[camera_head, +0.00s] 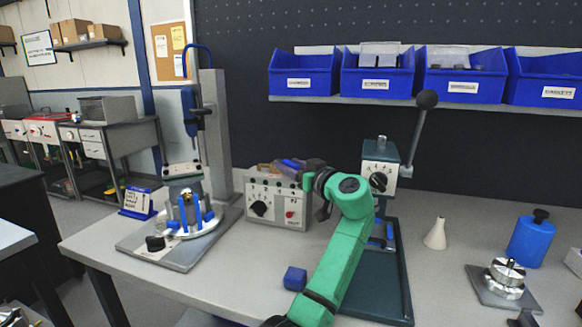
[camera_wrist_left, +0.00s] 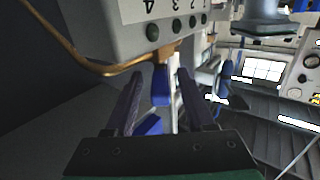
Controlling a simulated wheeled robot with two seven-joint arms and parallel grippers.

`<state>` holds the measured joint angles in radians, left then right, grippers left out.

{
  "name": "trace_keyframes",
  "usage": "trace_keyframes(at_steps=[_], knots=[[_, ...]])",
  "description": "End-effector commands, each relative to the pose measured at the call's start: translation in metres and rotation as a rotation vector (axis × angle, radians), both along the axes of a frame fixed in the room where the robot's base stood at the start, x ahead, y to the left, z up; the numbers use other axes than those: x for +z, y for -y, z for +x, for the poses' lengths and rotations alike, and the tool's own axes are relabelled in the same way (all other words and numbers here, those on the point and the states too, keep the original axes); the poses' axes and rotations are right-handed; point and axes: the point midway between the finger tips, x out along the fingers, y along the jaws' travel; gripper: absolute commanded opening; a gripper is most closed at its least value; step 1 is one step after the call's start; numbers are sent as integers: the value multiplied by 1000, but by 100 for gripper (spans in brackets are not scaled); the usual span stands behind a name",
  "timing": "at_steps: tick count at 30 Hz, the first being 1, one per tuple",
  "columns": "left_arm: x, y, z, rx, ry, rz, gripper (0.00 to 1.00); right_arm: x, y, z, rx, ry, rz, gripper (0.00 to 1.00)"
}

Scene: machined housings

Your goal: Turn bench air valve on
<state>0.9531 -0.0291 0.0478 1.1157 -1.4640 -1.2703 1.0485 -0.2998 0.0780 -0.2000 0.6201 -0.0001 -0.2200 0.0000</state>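A grey control box (camera_head: 277,205) with a black dial, a red knob and a row of round ports stands on the bench. In the left wrist view the box (camera_wrist_left: 135,18) shows inverted, with a brass fitting and a blue valve handle (camera_wrist_left: 161,86) at its edge. My left gripper (camera_head: 296,168) reaches over the box top from the right. In the left wrist view the left gripper (camera_wrist_left: 158,88) is open, one dark finger on either side of the blue handle. I cannot tell whether either finger touches it. My right gripper is not in view.
A lever press (camera_head: 380,172) stands right of the box, close behind my left arm. A test fixture (camera_head: 188,215) stands at left. A blue block (camera_head: 295,278), a white cone (camera_head: 435,233) and a blue bottle (camera_head: 528,240) sit on the bench. Blue bins (camera_head: 462,75) line the shelf above.

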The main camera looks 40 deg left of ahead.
Motion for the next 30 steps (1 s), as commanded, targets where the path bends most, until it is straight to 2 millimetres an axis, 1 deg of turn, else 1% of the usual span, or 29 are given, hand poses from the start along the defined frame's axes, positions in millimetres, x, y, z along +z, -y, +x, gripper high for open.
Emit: trace_keyframes(at_steps=[8,11,14,21,24,27,30], knots=[[0,1,0,0,0,1,54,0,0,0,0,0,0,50],[-1,9,-2,-2,0,1,54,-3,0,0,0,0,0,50],[-3,28,-8,-3,1,0,54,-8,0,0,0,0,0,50],[-3,97,-30,-4,0,0,54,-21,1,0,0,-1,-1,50],[-2,119,-37,-3,0,-1,54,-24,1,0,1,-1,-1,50],[-2,133,-42,-1,0,-1,54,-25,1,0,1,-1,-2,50],[-1,139,-44,-1,0,0,54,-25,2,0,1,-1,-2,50]])
